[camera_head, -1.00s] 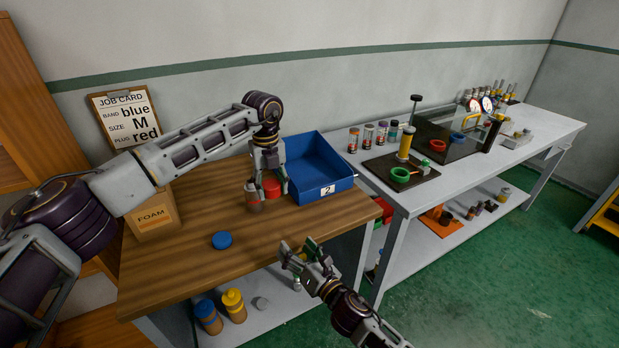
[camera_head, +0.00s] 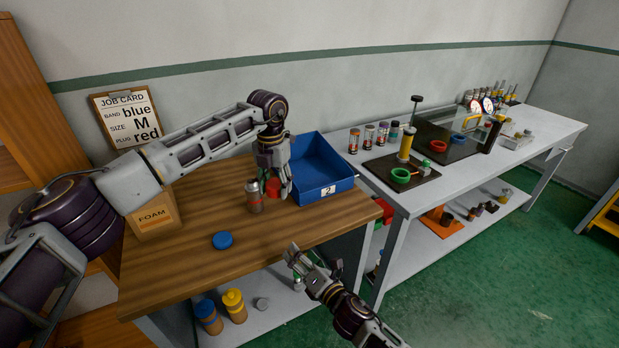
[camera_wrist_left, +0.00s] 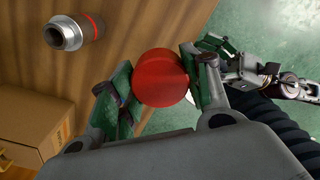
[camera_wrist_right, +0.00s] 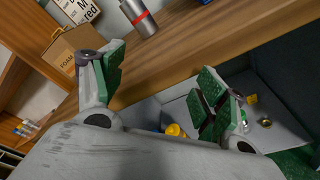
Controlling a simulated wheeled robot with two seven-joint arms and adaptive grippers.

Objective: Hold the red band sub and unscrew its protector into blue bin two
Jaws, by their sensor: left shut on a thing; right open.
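The red band sub (camera_head: 255,197), a grey metal cylinder with a red band, stands upright and unheld on the wooden bench. My left gripper (camera_head: 275,185) is shut on the round red protector (camera_head: 273,188), just right of the sub. In the left wrist view the protector (camera_wrist_left: 160,78) sits between the fingers, apart from the sub (camera_wrist_left: 75,32). Blue bin two (camera_head: 346,186) stands open right behind my left gripper, with a "2" label. My right gripper (camera_head: 302,258) is open and empty in front of the bench; the sub also shows in the right wrist view (camera_wrist_right: 140,18).
A blue cap (camera_head: 222,240) lies on the bench (camera_head: 170,265) near the front. A foam box (camera_head: 153,217) and a job card (camera_head: 125,118) are at the left. Yellow and blue-topped bottles (camera_head: 234,305) stand on the lower shelf.

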